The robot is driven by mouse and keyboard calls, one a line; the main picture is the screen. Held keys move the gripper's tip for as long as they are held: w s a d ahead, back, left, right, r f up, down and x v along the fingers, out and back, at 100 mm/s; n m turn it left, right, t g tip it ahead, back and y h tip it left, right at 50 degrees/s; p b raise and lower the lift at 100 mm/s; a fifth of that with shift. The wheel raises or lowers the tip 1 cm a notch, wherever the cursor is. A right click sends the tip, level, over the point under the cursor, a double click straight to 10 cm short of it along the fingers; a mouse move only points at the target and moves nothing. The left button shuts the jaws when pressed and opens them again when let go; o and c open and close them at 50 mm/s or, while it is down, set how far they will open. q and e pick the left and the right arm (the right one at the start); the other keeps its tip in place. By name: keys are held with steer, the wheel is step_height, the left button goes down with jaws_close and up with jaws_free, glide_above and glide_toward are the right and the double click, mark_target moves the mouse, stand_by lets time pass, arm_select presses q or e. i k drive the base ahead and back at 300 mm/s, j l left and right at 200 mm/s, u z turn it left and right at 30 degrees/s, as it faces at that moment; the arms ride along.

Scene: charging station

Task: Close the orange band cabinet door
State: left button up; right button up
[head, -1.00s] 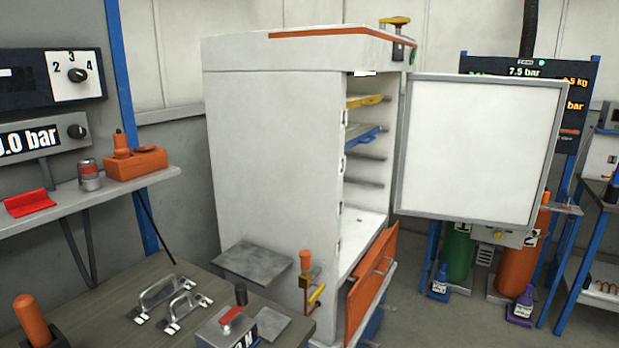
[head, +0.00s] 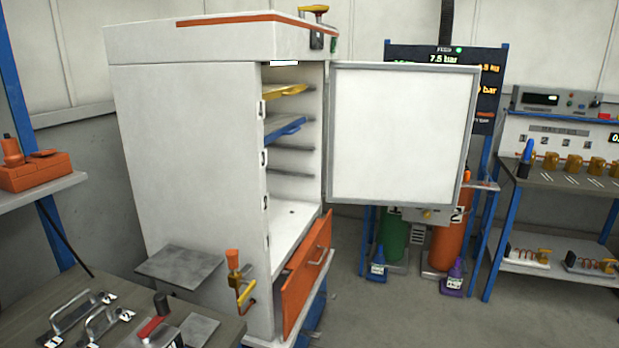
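A tall white cabinet (head: 185,170) with an orange band (head: 230,19) along its top edge stands left of centre in the head view. Its upper door (head: 400,135), a pale panel with a grey frame, hangs wide open to the right. Shelves show inside, with a yellow-edged tray (head: 285,91) and a blue-edged tray (head: 285,127). An orange lower front (head: 305,275) with a handle is tilted outward below the opening. Neither of my grippers shows in the head view.
A bench (head: 30,308) with metal handles is at the lower left. A grey plate (head: 180,264) juts from the cabinet's side, near an orange-handled valve (head: 235,270). Gas cylinders (head: 448,235) and small bottles stand behind the door. Open floor (head: 400,310) lies at the lower right.

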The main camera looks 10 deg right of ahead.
mark_target(400, 133)
steer(key=i+l, duration=0.15)
steer(key=l, duration=0.2)
steer(key=i+l+u, duration=0.1)
steer(key=l, duration=0.25)
steer(key=i+l, duration=0.25)
steer(key=i+l+u, duration=0.1)
steer(key=l, duration=0.35)
steer(key=i+l, duration=0.15)
steer(key=l, duration=0.2)
steer(key=i+l+u, duration=0.1)
steer(key=l, duration=0.25)
steer(key=i+l, duration=0.2)
steer(key=l, duration=0.2)
